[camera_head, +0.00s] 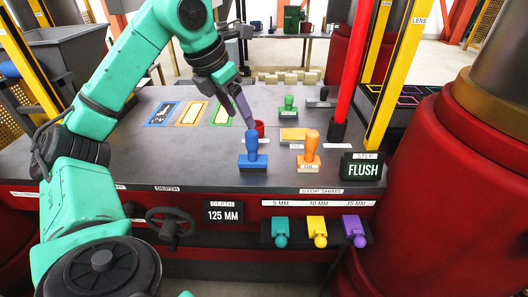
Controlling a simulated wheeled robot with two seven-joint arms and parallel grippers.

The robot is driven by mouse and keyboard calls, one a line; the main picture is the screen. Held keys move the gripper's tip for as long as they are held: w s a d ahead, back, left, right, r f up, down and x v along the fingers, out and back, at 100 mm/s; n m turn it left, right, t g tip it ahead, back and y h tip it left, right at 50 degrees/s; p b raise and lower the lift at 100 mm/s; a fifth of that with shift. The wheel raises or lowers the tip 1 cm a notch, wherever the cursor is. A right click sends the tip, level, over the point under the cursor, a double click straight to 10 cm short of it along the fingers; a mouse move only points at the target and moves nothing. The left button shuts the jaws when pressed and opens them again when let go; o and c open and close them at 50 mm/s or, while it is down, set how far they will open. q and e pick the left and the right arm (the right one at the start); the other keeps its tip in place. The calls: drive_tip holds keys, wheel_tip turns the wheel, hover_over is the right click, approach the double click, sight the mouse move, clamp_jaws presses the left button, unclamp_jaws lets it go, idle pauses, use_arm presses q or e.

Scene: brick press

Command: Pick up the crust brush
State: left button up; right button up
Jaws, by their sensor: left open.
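My left gripper (245,112) reaches down over the press table, open, with its fingertips just above and behind a blue upright-handled tool (252,150). A red cup-like thing (259,128) is close by its fingertips, partly hidden. An orange-handled tool (309,150) with a pale base stands to the right, and a green-handled one (288,108) stands farther back. A low yellow block-like thing (294,134) lies between them. A small dark tool (322,97) is at the back right. The labels are too small to read, so I cannot tell which is the crust brush. My right gripper is out of view.
The dark table (120,170) has blue, orange and green-framed cards (192,113) at the left. A red post (350,70) and a FLUSH sign (363,168) stand at the right. Teal, yellow and purple stop shims (317,230) line the front, near a handwheel (170,225).

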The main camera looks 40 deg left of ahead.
sight(252, 142)
use_arm(q)
drive_tip(key=p+x, duration=0.1)
drive_tip(key=x, duration=0.8)
drive_tip(key=shift+s+d+f, duration=0.1)
drive_tip(key=shift+s+f, duration=0.05)
drive_tip(key=shift+f, duration=0.35)
drive_tip(key=shift+s+f, duration=0.1)
drive_tip(key=shift+c, duration=1.3)
drive_tip(key=c, duration=0.5)
clamp_jaws()
drive_tip(key=shift+d, duration=0.1)
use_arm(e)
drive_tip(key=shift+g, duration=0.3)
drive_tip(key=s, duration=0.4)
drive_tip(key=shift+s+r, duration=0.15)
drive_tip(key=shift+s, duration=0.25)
